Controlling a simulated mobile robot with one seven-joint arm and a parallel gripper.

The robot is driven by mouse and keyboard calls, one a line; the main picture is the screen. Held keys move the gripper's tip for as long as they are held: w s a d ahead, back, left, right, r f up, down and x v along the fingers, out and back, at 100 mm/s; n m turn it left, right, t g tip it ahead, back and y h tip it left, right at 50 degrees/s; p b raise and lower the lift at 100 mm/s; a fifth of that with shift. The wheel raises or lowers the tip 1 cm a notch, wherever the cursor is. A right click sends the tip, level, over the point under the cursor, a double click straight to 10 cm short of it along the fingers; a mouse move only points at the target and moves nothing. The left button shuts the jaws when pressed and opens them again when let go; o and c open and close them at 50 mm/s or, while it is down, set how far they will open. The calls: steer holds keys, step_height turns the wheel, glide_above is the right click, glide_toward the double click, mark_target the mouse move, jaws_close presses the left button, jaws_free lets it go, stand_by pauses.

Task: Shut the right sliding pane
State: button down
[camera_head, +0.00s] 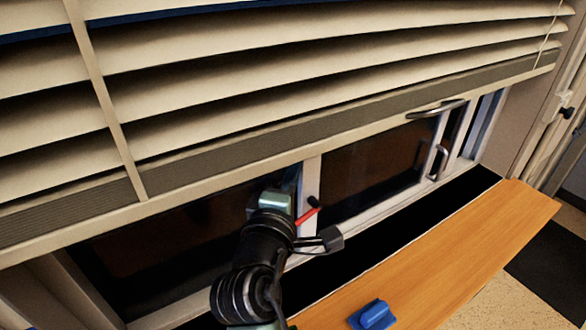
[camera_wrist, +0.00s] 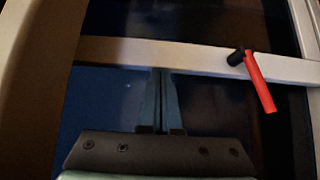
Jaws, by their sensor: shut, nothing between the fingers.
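The right sliding pane (camera_head: 370,165) is a dark glass pane in a pale frame, partly covered from above by the blind. An upright metal handle (camera_head: 438,162) is at its right side, with a narrow dark strip between that side and the window's right-hand frame. A pale middle upright (camera_head: 311,182) carries a red lever (camera_head: 308,215) with a black end; the lever also shows in the wrist view (camera_wrist: 260,82). My gripper (camera_wrist: 160,73) is shut and empty, its fingertips at the pale bar, left of the lever. I cannot tell whether they touch. In the head view my arm hides the fingers.
A large slatted blind (camera_head: 300,125) hangs low over the window's upper part. A metal bar handle (camera_head: 437,109) sits near its bottom rail. A wooden ledge (camera_head: 455,250) runs below the window, with a blue object (camera_head: 373,314) on it. The ledge's right part is clear.

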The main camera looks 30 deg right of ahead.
steer(key=w+d+p, duration=0.1)
steer(key=d+p, duration=0.4)
steer(key=d, duration=1)
steer(key=shift+d+r, duration=0.15)
steer(key=shift+d, duration=0.1)
steer(key=shift+a, duration=0.1)
